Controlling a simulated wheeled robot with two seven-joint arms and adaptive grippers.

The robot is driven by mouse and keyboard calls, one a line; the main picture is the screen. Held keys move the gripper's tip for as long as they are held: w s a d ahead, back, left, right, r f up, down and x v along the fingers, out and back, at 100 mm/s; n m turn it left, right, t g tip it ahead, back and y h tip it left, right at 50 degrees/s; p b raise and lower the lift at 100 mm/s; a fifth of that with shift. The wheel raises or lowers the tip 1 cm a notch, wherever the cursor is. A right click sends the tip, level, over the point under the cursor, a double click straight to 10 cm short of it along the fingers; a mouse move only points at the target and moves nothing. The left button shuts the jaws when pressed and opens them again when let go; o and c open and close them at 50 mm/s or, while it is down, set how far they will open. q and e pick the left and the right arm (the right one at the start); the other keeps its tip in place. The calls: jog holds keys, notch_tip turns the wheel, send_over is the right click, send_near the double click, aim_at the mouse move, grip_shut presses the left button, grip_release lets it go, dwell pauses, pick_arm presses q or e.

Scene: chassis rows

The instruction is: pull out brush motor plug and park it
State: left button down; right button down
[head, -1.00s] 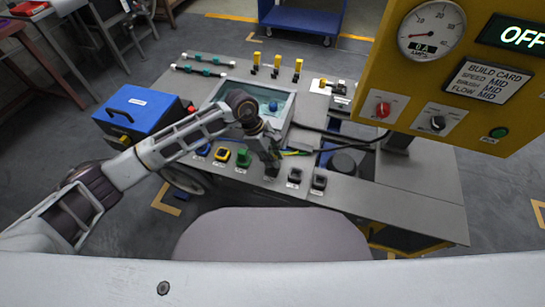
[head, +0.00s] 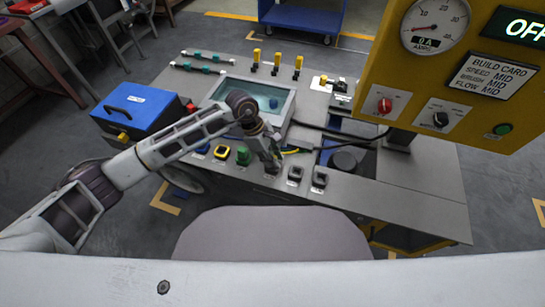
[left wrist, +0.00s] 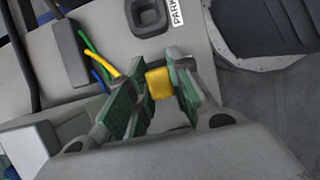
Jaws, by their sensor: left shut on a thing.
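My left gripper (head: 272,165) is over the front edge of the grey bench, left of two black sockets. In the left wrist view its green-padded fingers (left wrist: 156,88) are closed on a yellow block-shaped plug (left wrist: 159,83). A yellow wire (left wrist: 101,58) runs close to the plug, with green and blue wires ending beside it. A black square socket (left wrist: 148,15) beside a PARK label (left wrist: 177,12) is clear of the fingers. The plug's lower end is hidden, so I cannot tell whether it is seated. My right gripper is out of view.
A yellow panel (head: 450,95) with gauge and knobs overhangs the right. The two black sockets (head: 295,174) and (head: 319,180) are right of the gripper. Yellow and green square parts (head: 222,152) lie to its left. A blue box (head: 138,112) stands at the left.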

pick_arm(q)
jog(key=c, duration=1.2)
grip_release()
jog(key=shift+r, duration=0.15)
jog(key=v, duration=1.1)
jog(key=shift+r, duration=0.35)
jog(key=shift+a, duration=0.15)
